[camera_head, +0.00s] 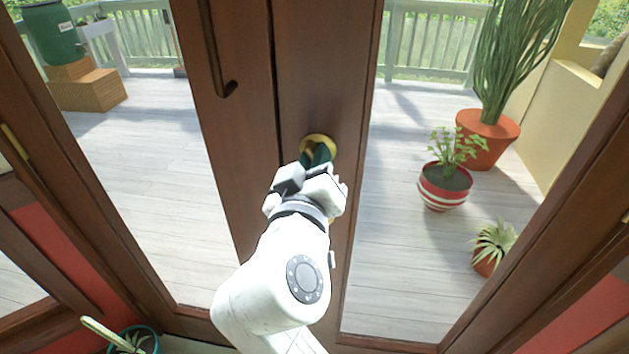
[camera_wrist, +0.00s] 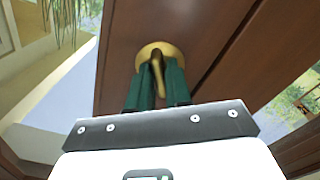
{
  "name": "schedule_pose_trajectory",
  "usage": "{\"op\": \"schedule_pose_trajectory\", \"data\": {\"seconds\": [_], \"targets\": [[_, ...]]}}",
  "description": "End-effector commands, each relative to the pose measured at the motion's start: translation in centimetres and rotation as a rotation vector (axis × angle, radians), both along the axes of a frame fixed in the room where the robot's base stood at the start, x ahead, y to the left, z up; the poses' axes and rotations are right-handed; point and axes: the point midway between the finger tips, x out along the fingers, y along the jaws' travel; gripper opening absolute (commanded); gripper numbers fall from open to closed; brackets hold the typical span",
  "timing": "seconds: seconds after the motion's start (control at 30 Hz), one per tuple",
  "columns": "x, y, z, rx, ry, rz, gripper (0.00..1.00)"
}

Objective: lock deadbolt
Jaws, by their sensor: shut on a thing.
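The deadbolt (camera_head: 318,139) is a round brass plate on the brown wooden door (camera_head: 338,70), just right of the seam between the two door leaves. In the wrist view, its brass plate (camera_wrist: 160,50) shows with a brass thumb-turn (camera_wrist: 158,75) sticking out from it. My gripper (camera_head: 318,158) is at the deadbolt, with its green fingers on both sides of the thumb-turn. In the wrist view, my gripper (camera_wrist: 157,82) is shut on the thumb-turn. In the head view, the fingers and wrist hide the thumb-turn and the lower part of the plate.
A dark pull handle (camera_head: 222,75) is on the left door leaf. Glass panes flank the door frame. Beyond the glass is a deck (camera_head: 400,260) with potted plants (camera_head: 445,187) and a green barrel (camera_head: 52,35).

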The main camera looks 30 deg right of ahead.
Motion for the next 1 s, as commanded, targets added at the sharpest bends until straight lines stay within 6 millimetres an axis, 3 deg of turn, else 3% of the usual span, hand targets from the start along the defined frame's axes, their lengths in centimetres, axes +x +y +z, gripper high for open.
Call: {"op": "schedule_pose_trajectory", "data": {"seconds": [0.03, 0.5, 1.0], "targets": [[0.02, 0.05, -0.74, 0.039, -0.027, -0.001, 0.0], [0.04, 0.04, -0.52, 0.348, -0.249, 0.001, 0.0], [0.05, 0.05, -0.22, 0.469, -0.335, 0.0, 0.0]]}}
